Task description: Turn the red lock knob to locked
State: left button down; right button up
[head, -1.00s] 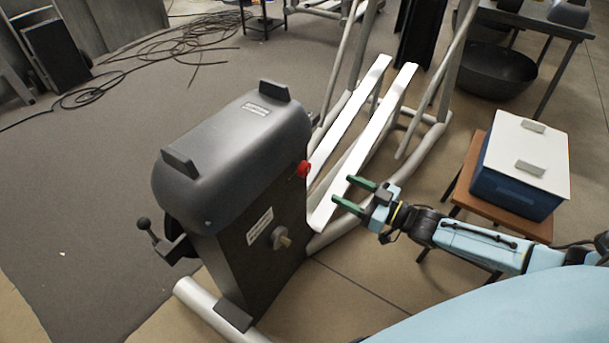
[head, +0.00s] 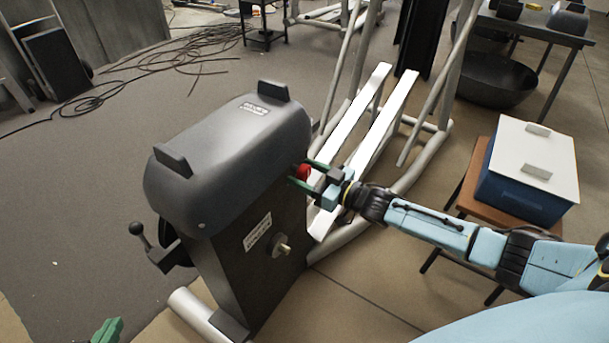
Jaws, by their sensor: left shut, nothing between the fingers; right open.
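The red lock knob (head: 304,172) sits on the right side of the elliptical's dark grey housing (head: 225,150), just under the cover. My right gripper (head: 301,173) is open, with its green fingers on either side of the knob. Whether the fingers touch it I cannot tell. The knob's marking and turn angle are too small to read. My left gripper (head: 107,331) shows only as green fingertips at the bottom left edge, shut and empty, well away from the knob.
A crank handle (head: 140,232) is on the housing's left side. White foot rails (head: 372,130) run behind my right gripper. A blue box with a white lid (head: 530,165) stands on a small table at right.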

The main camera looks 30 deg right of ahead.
pick_arm(q)
jog(key=shift+w+d+r, duration=0.2)
jog(key=shift+w+r, duration=0.05)
jog(key=shift+r, duration=0.15)
pick_arm(e)
jog(key=shift+w+a, duration=0.15)
jog(key=shift+w, duration=0.1)
jog(key=c, duration=1)
